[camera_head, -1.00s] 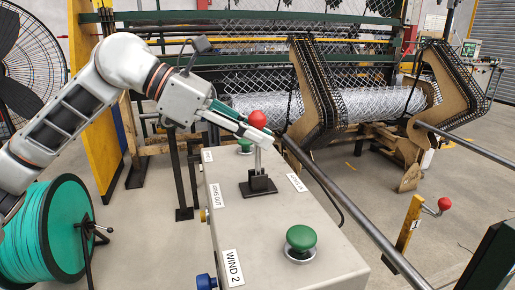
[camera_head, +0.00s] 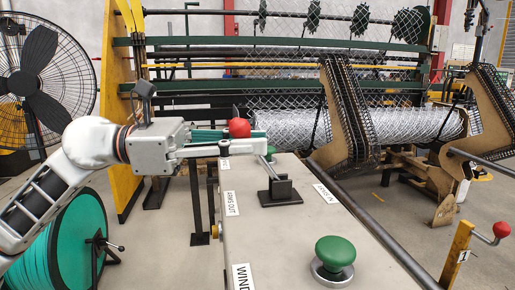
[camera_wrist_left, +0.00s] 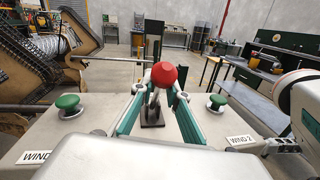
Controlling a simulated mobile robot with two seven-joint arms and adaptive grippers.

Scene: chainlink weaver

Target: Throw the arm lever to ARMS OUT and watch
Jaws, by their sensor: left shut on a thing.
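The arm lever has a red ball knob (camera_head: 240,128), a thin metal shaft and a black base (camera_head: 281,190) on the grey console (camera_head: 290,235). It is tilted left, towards the ARMS OUT label (camera_head: 231,204); the ARMS IN label (camera_head: 326,193) is on the other side. My left gripper (camera_head: 255,146) is shut on the lever just below the knob. In the left wrist view, the red knob (camera_wrist_left: 164,75) stands above the fingers (camera_wrist_left: 157,95), which partly hide the shaft. My right gripper is not in view.
A green button (camera_head: 335,252) sits on the console's near part. A rail (camera_head: 395,235) runs along its right side. Bent arms (camera_head: 350,115) and a mesh roll (camera_head: 290,125) stand behind. A green wire spool (camera_head: 75,245) and a fan (camera_head: 40,65) are at left.

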